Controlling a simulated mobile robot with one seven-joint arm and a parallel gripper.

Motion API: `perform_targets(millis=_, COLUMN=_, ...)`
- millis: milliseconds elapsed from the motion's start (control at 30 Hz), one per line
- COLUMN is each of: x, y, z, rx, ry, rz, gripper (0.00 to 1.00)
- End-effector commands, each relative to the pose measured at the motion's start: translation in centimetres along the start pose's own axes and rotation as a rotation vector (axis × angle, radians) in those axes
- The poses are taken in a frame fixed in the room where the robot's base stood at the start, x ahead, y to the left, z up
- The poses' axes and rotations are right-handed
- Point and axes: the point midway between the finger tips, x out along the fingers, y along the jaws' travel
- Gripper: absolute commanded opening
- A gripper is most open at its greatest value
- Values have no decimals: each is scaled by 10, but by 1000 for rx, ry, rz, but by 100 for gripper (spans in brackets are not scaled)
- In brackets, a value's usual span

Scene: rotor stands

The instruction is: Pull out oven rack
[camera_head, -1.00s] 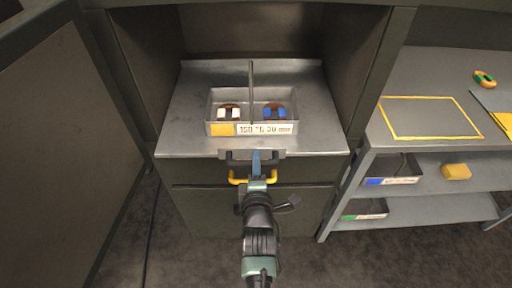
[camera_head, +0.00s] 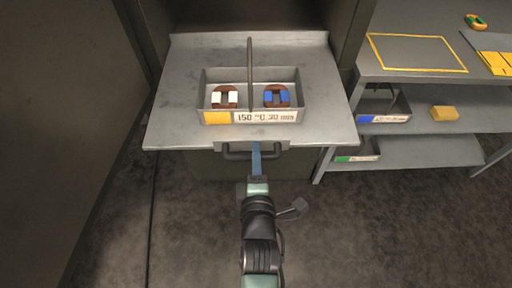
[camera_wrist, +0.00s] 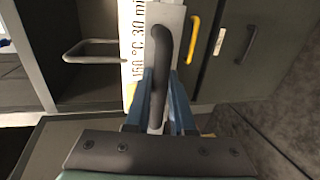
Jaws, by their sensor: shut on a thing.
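The oven rack (camera_head: 180,95) is a flat grey metal shelf, standing out from the cabinet toward me. Its dark bar handle (camera_head: 236,154) is on the front edge, and it also shows in the wrist view (camera_wrist: 162,62). My gripper (camera_head: 256,158) is shut on this handle. In the wrist view my blue fingers (camera_wrist: 160,100) lie on either side of the dark bar. A grey divided tray (camera_head: 249,74) sits on the rack with a "150 °C 30 min" label. It holds a part with white blocks (camera_head: 225,97) and one with blue blocks (camera_head: 276,96).
A yellow handle (camera_wrist: 192,40) on the front below shows in the wrist view. At right stands a grey shelf unit (camera_head: 400,66) with a yellow outline, bins (camera_head: 384,116) and a yellow block (camera_head: 445,113). A large dark panel (camera_head: 60,120) stands at left. The floor in front is clear.

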Motion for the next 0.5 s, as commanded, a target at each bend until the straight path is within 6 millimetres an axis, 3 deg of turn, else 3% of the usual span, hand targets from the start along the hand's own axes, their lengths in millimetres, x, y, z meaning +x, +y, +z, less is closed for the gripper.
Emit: perform_targets(millis=500, x=-5, y=0, z=1, rx=1, ry=-2, rz=2, gripper=0)
